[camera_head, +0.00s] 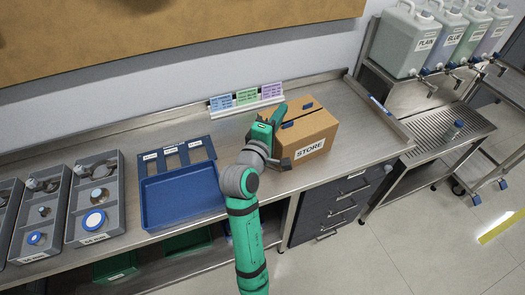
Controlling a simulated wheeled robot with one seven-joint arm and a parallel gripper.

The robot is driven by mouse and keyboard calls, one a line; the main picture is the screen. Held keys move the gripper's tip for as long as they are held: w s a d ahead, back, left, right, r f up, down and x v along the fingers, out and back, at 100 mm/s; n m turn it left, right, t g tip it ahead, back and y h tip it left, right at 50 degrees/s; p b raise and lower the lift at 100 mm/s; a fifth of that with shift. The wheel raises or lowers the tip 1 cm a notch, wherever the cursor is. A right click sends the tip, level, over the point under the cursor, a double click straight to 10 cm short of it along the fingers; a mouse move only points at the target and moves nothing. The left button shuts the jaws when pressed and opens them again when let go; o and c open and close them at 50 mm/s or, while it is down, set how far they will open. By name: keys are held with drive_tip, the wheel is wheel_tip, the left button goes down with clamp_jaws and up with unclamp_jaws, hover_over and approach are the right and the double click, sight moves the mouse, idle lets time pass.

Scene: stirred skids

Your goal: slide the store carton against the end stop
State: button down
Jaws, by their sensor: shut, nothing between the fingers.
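The store carton (312,132) is a brown cardboard box with blue tape marks on top and a white STORE label on its front. It stands upright on the steel counter. The end stop appears to be the raised metal rail (384,118) at the counter's right end. A strip of bare counter shows between carton and rail. My gripper (279,115) is shut and empty at the carton's left side. It hides part of that side, and I cannot tell whether it touches.
A blue tray (182,220) and several grey bins (75,238) lie to the left. Colored cards (247,97) stand behind the carton. A blue marker (380,105) lies by the rail. Drawers (330,210) sit below the counter. Jugs (408,45) stand on a rack at right.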

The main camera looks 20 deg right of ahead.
drive_tip(key=a, duration=0.7)
drive_tip(key=f, duration=1.4)
drive_tip(key=shift+d+f, duration=0.3)
drive_tip(key=shift+f, duration=0.05)
drive_tip(key=shift+d+f, duration=0.15)
drive_tip(key=shift+d, duration=0.4)
drive_tip(key=shift+s+a, duration=0.1)
